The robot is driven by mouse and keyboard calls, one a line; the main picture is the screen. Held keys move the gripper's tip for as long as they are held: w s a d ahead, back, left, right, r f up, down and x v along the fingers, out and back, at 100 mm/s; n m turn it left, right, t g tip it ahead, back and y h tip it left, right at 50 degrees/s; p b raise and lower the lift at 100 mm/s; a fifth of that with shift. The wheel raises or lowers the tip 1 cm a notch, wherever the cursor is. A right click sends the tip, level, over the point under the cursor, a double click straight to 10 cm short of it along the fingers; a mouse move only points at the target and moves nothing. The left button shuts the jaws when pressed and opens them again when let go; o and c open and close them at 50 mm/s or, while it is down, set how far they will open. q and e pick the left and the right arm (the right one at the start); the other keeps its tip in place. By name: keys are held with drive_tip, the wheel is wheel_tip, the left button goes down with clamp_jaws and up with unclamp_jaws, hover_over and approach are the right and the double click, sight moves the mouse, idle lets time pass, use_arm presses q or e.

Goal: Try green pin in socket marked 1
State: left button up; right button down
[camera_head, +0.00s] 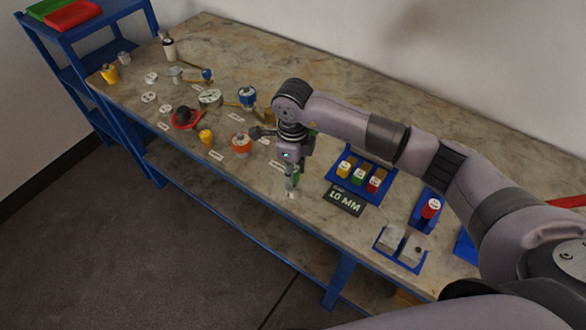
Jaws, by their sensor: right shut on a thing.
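My right gripper (291,178) points down over the front part of the table. It is shut on a small piece with a green part (297,177) and a metallic lower end (291,192), seemingly the green pin; the fingers partly hide it. I cannot tell whether its lower end touches the table. Two grey blocks (390,239) sit in a blue tray at the front right, perhaps sockets; no mark 1 is readable. My left gripper is out of view.
A blue rack (335,193) holds yellow, green and red labelled pieces right of the gripper, behind a dark "10 MM" sign (344,201). Several flanged parts, including an orange one (241,145), cover the left.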

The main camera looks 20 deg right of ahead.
drive_tip(key=shift+f+b, duration=1.1)
drive_tip(key=shift+f, duration=0.15)
drive_tip(key=shift+r, duration=0.1)
idle(1.1)
drive_tip(key=shift+r+p, duration=1.25)
drive_tip(key=shift+r, duration=0.9)
drive_tip(key=shift+r, duration=0.1)
drive_tip(key=shift+r+p, duration=1.65)
drive_tip(key=shift+r, duration=1.25)
